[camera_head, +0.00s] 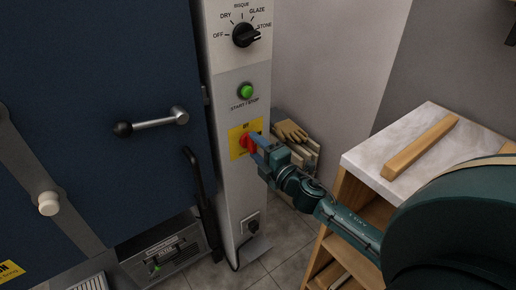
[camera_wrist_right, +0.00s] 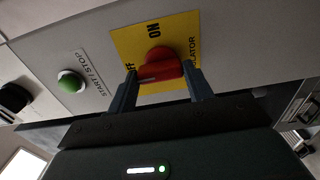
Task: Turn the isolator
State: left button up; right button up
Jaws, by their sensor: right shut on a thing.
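The isolator is a red rotary handle (camera_head: 246,142) on a yellow plate (camera_head: 234,150) on the grey control column. In the right wrist view the red handle (camera_wrist_right: 160,66) sits between my two fingers, on the yellow plate (camera_wrist_right: 125,42) with the words ON, OFF and ISOLATOR partly readable. My right gripper (camera_head: 257,144) reaches it from the right. In the wrist view the fingers of my right gripper (camera_wrist_right: 162,84) are shut on the handle's two sides. The fingers hide part of the plate's lettering. My left gripper is not in view.
Above the isolator are a green START/STOP button (camera_head: 245,91) and a black selector dial (camera_head: 245,35). A blue kiln door (camera_head: 90,90) with a lever handle (camera_head: 155,122) is on the left. A shelf unit with a pale top (camera_head: 400,150) stands close to my right arm.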

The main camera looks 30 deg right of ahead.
jog(key=o, duration=1)
